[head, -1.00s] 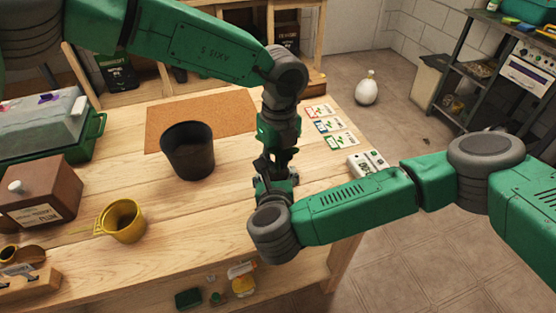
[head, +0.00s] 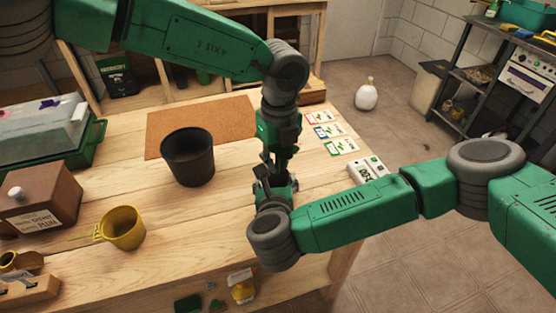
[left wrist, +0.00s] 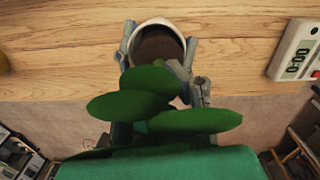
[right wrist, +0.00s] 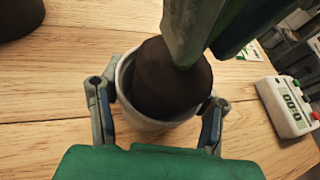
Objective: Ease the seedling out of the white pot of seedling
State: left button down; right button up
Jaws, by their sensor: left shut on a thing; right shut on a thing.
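The white pot (right wrist: 150,122) stands over the bench between the two fingers of my right gripper (right wrist: 158,112), which is shut on it. The pot's pale rim also shows in the left wrist view (left wrist: 158,22). The dark soil plug (right wrist: 172,82) of the seedling fills the pot's mouth and appears to rise partly above the rim in the right wrist view. Green seedling leaves (left wrist: 135,92) fill the middle of the left wrist view. My left gripper (head: 275,165) is above the pot, shut on the seedling; its grip is mostly hidden by leaves. In the head view my arms hide the pot.
An empty-looking black pot (head: 188,157) stands left of my grippers, near a cork mat (head: 200,122). A yellow measuring cup (head: 122,228) and a brown box (head: 42,200) are farther left. A white timer (head: 368,168) and seed packets (head: 332,132) lie at the right bench edge.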

pick_arm(q)
notch_tip(320, 180, up, 4)
jog(key=shift+r, duration=0.1)
pick_arm(e)
jog(key=o, duration=1.8)
jog(key=v, duration=1.1)
jog(key=shift+s+a+r, duration=0.1)
jog(key=shift+s+r, duration=0.1)
jog(key=shift+s, duration=0.15)
pick_arm(q)
jog(key=shift+r+p, duration=1.9)
jog(key=shift+p, duration=0.45)
pick_arm(e)
jog(key=shift+r, duration=2.35)
